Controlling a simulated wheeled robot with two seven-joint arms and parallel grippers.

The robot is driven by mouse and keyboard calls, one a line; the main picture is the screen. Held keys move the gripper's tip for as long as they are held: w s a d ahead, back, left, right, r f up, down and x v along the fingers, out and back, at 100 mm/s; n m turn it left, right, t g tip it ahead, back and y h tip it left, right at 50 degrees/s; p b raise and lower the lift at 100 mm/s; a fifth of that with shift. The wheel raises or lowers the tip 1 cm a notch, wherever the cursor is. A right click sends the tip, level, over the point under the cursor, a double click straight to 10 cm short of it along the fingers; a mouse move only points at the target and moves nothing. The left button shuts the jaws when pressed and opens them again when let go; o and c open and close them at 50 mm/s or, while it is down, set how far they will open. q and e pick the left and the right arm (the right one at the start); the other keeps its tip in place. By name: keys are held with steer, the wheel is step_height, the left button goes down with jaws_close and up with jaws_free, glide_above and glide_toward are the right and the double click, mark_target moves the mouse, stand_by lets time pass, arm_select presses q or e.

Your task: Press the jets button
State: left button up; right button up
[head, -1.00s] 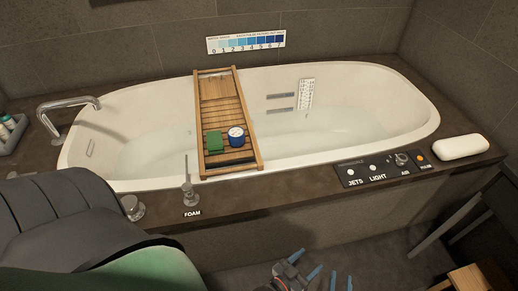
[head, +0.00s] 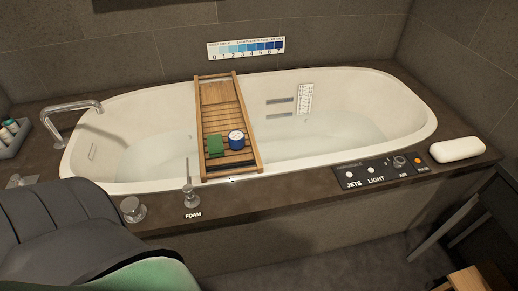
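The jets button (head: 350,174) is a small pale round button on the black control panel (head: 385,184), above the word JETS. The panel sits on the tub's dark front ledge, right of the middle. Beside the jets button are a similar LIGHT button (head: 371,171), a round AIR knob (head: 400,162) and an orange-lit button (head: 418,160). Neither of my grippers shows in the head view.
The white bathtub (head: 420,100) holds water and is bridged by a wooden tray (head: 258,166). A white bath pillow (head: 458,149) lies right of the panel. A dark chair (head: 462,215) stands at right. A grey and green armchair (head: 60,230) fills the lower left.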

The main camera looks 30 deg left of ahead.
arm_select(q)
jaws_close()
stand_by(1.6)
